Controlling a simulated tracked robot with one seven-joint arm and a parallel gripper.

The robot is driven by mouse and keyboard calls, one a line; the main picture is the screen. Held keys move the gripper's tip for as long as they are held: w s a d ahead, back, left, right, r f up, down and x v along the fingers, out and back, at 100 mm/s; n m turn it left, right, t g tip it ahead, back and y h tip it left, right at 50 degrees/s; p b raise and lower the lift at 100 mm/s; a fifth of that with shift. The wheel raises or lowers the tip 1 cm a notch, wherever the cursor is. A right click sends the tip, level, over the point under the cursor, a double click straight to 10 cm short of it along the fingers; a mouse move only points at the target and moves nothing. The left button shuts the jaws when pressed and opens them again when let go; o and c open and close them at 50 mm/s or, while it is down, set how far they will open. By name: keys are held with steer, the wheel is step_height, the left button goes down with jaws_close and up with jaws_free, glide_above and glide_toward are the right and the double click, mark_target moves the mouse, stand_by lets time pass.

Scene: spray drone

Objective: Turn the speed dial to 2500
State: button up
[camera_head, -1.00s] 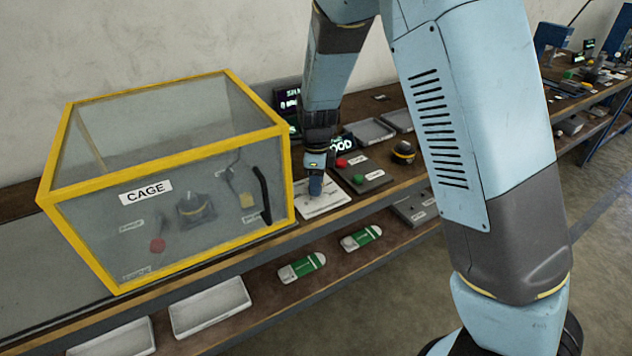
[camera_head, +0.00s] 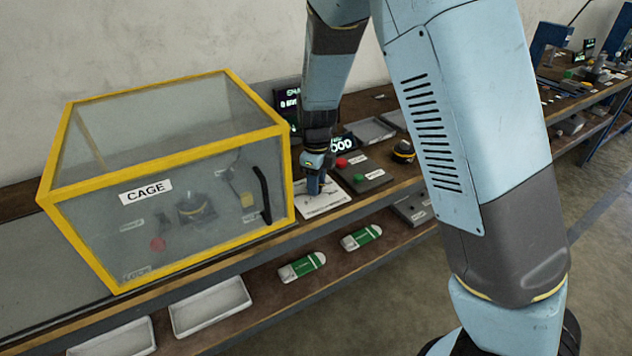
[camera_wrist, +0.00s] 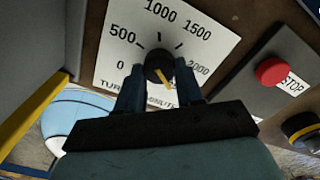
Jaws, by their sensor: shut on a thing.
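The speed dial is a black round knob (camera_wrist: 158,64) with a yellow pointer, set on a white scale plate (camera_wrist: 110,72). In the wrist view the scale shows 0, 500, 1000, 1500 and 2000. No 2500 mark is visible; my right finger covers the plate below 2000. The pointer slants down and right, past 2000. My gripper (camera_wrist: 159,74) is shut on the knob, one finger on each side. In the head view my gripper (camera_head: 315,186) is over the plate (camera_head: 325,203), and it hides the knob.
A red STOP button (camera_wrist: 271,71) is right of the plate, with a black-and-yellow knob (camera_wrist: 302,129) below it. A yellow-framed cage (camera_head: 75,233) stands close on the left.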

steer(key=o, duration=1)
steer(key=shift+o, duration=0.2)
steer(key=shift+r, duration=0.1)
step_height(320, 180, up, 14)
steer(key=shift+f, duration=0.25)
steer(key=s+d+r+n+t+y, duration=0.1)
steer(key=s+d+r+n, duration=0.4)
steer(key=d, duration=0.4)
steer(key=s+d+r+n+t+y, duration=0.1)
steer(key=s+d+r+n, duration=0.2)
steer(key=d+r+n, duration=0.45)
steer(key=s+d+r+n+t+h, duration=0.2)
steer(key=s+d+n, duration=0.7)
steer(key=s, duration=0.5)
steer(key=shift+s+d+t, duration=0.25)
steer(key=shift+d+t, duration=0.55)
steer(key=shift+d, duration=0.25)
